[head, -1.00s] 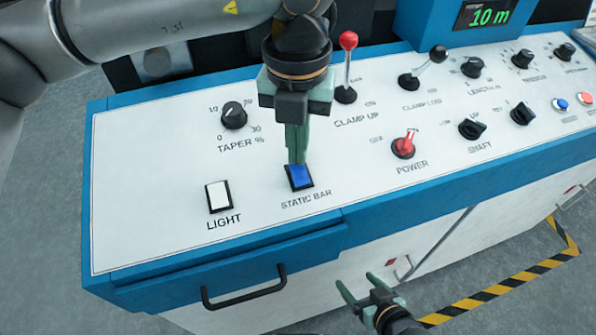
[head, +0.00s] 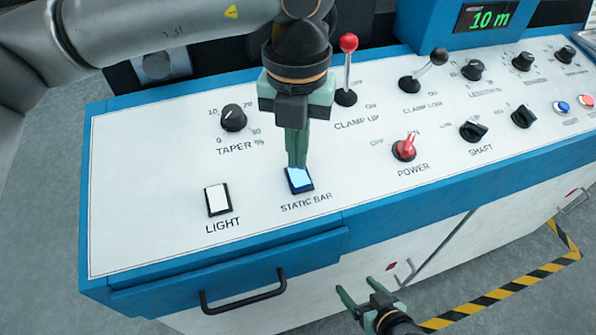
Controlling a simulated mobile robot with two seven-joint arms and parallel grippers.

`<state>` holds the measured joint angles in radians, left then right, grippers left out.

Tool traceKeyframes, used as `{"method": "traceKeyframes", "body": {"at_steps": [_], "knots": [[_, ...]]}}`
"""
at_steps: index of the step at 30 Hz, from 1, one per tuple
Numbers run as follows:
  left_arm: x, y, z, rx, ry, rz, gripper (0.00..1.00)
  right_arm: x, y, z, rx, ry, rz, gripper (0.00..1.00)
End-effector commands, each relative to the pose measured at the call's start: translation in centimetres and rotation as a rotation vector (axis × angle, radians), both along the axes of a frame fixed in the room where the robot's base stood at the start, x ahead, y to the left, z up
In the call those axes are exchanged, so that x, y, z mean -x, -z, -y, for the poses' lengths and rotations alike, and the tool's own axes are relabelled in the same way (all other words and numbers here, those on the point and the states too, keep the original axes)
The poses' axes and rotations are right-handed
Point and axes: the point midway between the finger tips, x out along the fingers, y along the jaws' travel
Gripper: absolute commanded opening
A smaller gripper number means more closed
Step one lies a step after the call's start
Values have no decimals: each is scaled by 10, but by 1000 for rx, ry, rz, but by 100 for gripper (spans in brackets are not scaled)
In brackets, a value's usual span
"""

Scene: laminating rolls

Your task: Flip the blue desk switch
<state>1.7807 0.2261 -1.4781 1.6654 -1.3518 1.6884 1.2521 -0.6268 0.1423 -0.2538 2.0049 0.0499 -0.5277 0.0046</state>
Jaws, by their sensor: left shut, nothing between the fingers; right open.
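The blue desk switch (head: 300,181) is a rocker in a dark frame on the white panel, labelled STATIC BAR. Its face now looks bright, pale blue. My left gripper (head: 297,164) points down, shut and empty, with its fingertips at the far edge of the switch. The fingertips hide that edge, and I cannot tell whether they still press on it. My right gripper (head: 361,296) is open and empty, low in front of the desk and away from the switch.
A white LIGHT rocker (head: 218,200) sits left of the switch. The TAPER knob (head: 233,117), red POWER knob (head: 404,149), red-topped clamp lever (head: 348,62) and black-topped clamp lever (head: 428,68) stand around it. A drawer handle (head: 243,292) juts from the desk front.

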Motion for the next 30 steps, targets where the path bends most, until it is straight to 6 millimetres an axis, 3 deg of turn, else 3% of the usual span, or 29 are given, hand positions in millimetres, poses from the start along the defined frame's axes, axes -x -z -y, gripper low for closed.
{"method": "traceKeyframes", "body": {"at_steps": [21,30], "knots": [[0,-61,0,0,0,1,0,0,-36,0,0,0,0,80],[0,-63,0,-1,0,1,0,0,-36,0,0,0,0,80]]}}
